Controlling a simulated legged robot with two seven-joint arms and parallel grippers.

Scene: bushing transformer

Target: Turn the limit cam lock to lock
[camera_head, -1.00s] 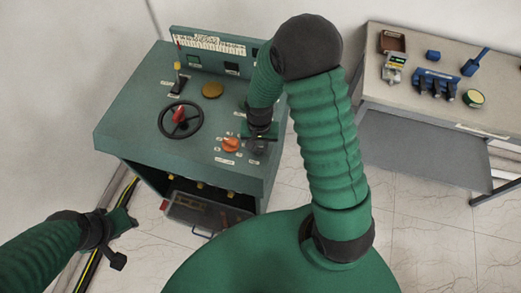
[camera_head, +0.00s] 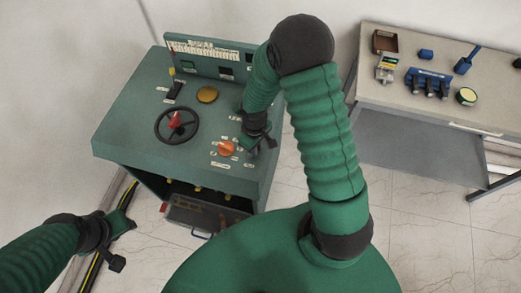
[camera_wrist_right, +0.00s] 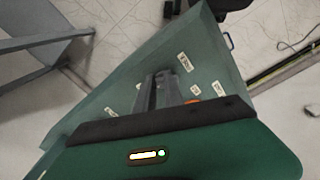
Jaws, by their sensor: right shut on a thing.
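The green control desk (camera_head: 130,125) stands left of centre in the head view. My right gripper (camera_head: 258,147) is at the right part of its top, just right of an orange knob (camera_head: 227,148). It is shut on the limit cam lock, which the fingers and wrist mostly hide, so its angle cannot be told. In the right wrist view my gripper's fingers (camera_wrist_right: 158,92) reach down to the panel, with a bit of the orange knob (camera_wrist_right: 193,101) beside them. My left gripper (camera_head: 120,232) hangs low at the left, away from the desk; its jaws are unclear.
A black handwheel (camera_head: 161,136) with a red part and a round yellow button (camera_head: 207,94) sit on the desk. A drawer-like box (camera_head: 200,214) shows underneath. A grey table (camera_head: 390,100) with blue parts stands at the right. Floor lies between them.

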